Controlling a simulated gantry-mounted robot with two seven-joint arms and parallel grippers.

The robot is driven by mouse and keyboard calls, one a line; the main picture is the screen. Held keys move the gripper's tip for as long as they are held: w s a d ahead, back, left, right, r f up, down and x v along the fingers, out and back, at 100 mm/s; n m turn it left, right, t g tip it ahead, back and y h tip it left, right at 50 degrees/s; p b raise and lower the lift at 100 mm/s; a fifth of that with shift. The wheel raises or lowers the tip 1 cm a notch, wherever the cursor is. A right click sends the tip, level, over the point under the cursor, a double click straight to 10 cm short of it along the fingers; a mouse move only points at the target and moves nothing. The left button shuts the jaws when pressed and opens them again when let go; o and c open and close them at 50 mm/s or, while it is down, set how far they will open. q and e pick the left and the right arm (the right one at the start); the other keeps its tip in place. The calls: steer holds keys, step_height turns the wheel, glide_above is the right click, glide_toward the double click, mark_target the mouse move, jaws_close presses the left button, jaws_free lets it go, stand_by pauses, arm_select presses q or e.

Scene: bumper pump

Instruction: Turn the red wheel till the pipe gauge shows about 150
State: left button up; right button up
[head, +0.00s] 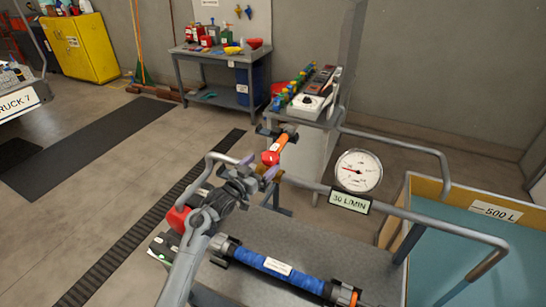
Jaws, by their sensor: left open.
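The pipe gauge (358,171) is a round white dial on the grey pipe. Its red needle points to the left side; the numbers are too small to read. A small red part (270,158) shows at the pipe's left end, just beyond my gripper tips; it may be the red wheel, but its shape is unclear. My left gripper (259,168) is open, with its fingertips close to this red part. I cannot tell whether they touch it. Another red rounded part (178,219) is partly hidden behind my left arm. My right gripper is out of view.
A sign reading 30 L/MIN (350,202) hangs below the gauge. A grey bench top (330,238) carries a blue hose (265,263). A blue tank with a yellow rim (422,186) stands at right. Floor at left is mostly clear.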

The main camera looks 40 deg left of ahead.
mark_target(273, 155)
arm_select(q)
steer(key=w, duration=0.7)
steer(key=shift+w+a+b, duration=0.15)
steer(key=shift+a+b, duration=0.05)
steer(key=shift+b, duration=0.1)
steer(key=c, duration=1)
steer(key=shift+o, duration=0.2)
